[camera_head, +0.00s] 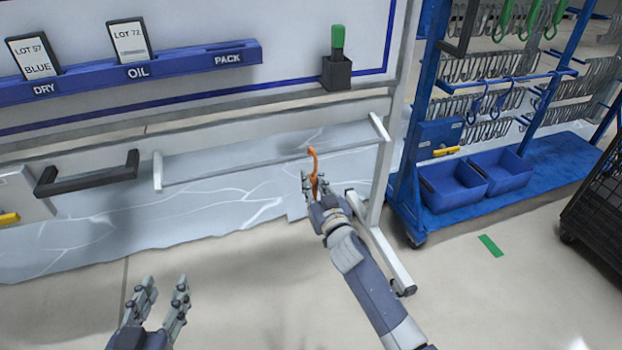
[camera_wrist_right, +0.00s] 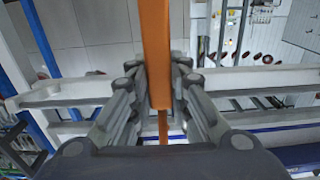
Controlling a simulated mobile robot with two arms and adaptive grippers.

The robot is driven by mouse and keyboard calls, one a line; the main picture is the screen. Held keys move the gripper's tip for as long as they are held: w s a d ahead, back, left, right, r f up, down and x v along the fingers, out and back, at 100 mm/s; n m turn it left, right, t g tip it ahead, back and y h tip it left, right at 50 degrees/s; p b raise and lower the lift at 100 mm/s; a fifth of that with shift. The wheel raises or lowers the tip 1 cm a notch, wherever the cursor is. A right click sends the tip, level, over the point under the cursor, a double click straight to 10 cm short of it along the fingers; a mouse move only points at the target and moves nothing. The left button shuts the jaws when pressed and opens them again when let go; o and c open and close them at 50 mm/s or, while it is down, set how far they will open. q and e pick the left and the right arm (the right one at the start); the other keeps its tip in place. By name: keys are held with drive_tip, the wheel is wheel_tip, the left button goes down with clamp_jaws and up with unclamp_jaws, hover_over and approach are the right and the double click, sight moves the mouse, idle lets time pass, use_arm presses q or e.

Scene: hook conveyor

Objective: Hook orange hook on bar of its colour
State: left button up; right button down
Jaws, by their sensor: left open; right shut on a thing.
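My right gripper (camera_head: 318,188) is shut on an orange hook (camera_head: 313,160), which stands up out of the fingers with a curved top. In the head view they are in front of the white board stand's lower rail, left of the blue rack. The hook also shows large between the fingers in the right wrist view (camera_wrist_right: 156,50). My left gripper (camera_head: 157,300) is open and empty at the lower left, above the floor. The blue rack (camera_head: 412,130) carries a blue bar (camera_head: 520,78) with blue hooks (camera_head: 490,100) on it. I cannot make out an orange bar.
Two blue bins (camera_head: 455,186) stand on the rack's base. Green hooks (camera_head: 532,18) hang at its top, with many grey hooks behind. A black wire cart (camera_head: 598,205) stands at the right edge. Floor between the stand and cart is clear, with a green mark (camera_head: 490,245).

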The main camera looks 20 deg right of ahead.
drive_tip(key=shift+s+p, duration=0.45)
drive_tip(key=shift+s, duration=0.7)
drive_tip(key=shift+s+d+p, duration=0.1)
drive_tip(key=shift+s+p, duration=0.35)
drive_tip(key=shift+s, duration=1.5)
use_arm(q)
drive_tip(key=s+a+f+g+y+p, duration=0.1)
drive_tip(key=s+a+f+g+y, duration=0.1)
drive_tip(key=s+a+f+g, duration=0.3)
drive_tip(key=s+f+g, duration=0.4)
drive_tip(key=s+f, duration=0.3)
drive_tip(key=s, duration=0.2)
drive_tip(key=shift+a+n+g+y+p, duration=0.2)
drive_tip(key=shift+n+g+y+p, duration=0.1)
drive_tip(key=shift+g+p, duration=0.1)
use_arm(e)
drive_tip(key=s, duration=0.3)
drive_tip(key=shift+s+d, duration=0.1)
drive_tip(key=shift+s, duration=0.25)
use_arm(q)
drive_tip(key=shift+w+d+r, duration=0.1)
drive_tip(key=shift+w, duration=0.2)
